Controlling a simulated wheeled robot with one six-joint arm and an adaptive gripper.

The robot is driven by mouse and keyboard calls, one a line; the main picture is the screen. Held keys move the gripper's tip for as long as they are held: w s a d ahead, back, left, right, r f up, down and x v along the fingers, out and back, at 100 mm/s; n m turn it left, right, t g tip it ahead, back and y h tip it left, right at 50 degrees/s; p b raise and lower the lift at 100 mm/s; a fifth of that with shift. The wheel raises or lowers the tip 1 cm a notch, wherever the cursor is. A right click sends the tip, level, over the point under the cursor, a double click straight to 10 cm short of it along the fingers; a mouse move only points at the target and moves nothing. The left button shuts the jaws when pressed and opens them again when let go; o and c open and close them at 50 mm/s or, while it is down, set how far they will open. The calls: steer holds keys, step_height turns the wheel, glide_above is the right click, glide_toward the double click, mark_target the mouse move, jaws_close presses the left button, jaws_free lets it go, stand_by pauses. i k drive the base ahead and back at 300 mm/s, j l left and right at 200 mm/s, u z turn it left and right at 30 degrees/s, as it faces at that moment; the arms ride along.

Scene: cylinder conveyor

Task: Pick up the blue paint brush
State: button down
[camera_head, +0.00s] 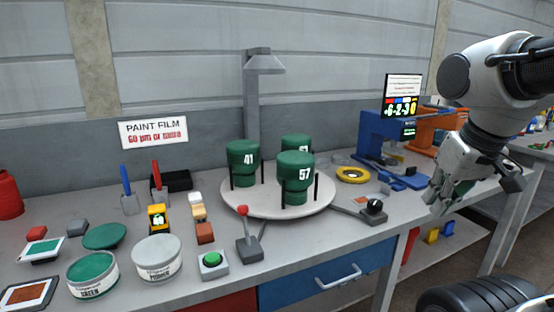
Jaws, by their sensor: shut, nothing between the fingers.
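My gripper (436,203) is at the far right, past the table's front right edge. It is far from the blue brush. Its fingers are shut, and I see nothing held between them.
A white turntable (262,207) with green numbered cylinders stands mid-table. A paint can (93,281), a white-lidded can (157,258) and a yellow gauge (157,217) stand near the brushes. A red-knobbed lever (249,243) and a blue machine (378,135) also stand there.

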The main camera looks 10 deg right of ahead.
mark_target(126, 182)
steer(key=j+u, duration=0.1)
steer(key=j, duration=0.35)
steer(key=i+j+u, duration=0.1)
steer(key=j, duration=0.8)
steer(key=i+j+u, duration=0.15)
steer(key=j, duration=0.3)
steer(key=i+j+u, duration=0.1)
steer(key=j, duration=0.35)
steer(key=i+j+u, duration=0.1)
steer(key=j, duration=0.3)
